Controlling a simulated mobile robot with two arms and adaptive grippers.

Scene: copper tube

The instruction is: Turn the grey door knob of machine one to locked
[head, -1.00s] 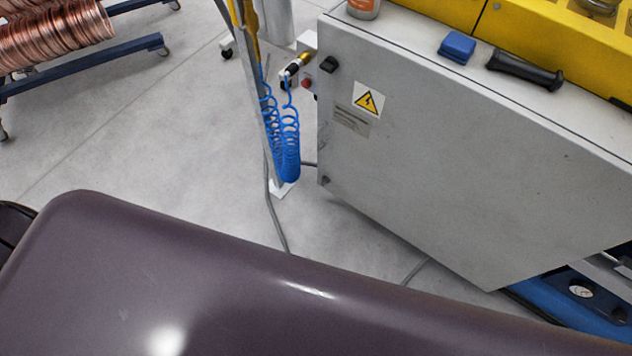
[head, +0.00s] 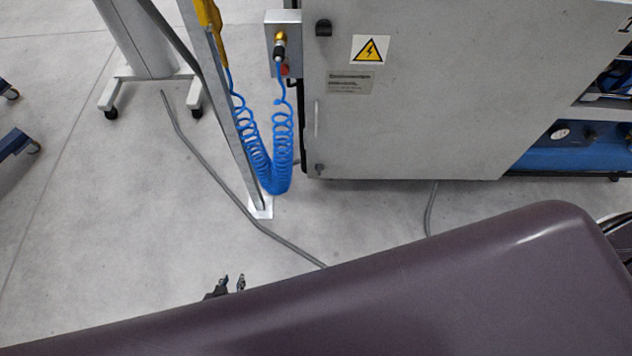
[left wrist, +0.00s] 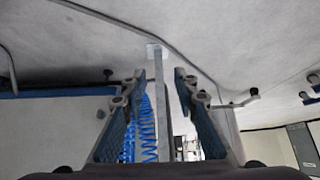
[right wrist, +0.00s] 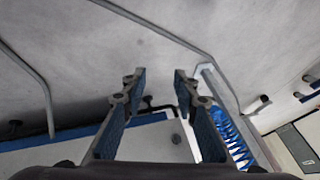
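The grey cabinet door (head: 420,110) of the machine stands upright in the head view. At its left edge are a dark knob (head: 324,28) near the top and a smaller dark one (head: 320,168) near the bottom. I cannot tell which is the grey door knob, or its setting. My left gripper (head: 231,284) shows only by its fingertips at the bottom of the head view, well apart from the door. It is open and empty in the left wrist view (left wrist: 160,82). My right gripper (right wrist: 160,82) is open and empty; it is hidden in the head view.
A grey post (head: 225,105) with a coiled blue hose (head: 272,165) stands just left of the door. A grey cable (head: 215,180) crosses the floor, and a wheeled stand (head: 150,75) is farther left. Pale floor (head: 130,230) between is mostly clear.

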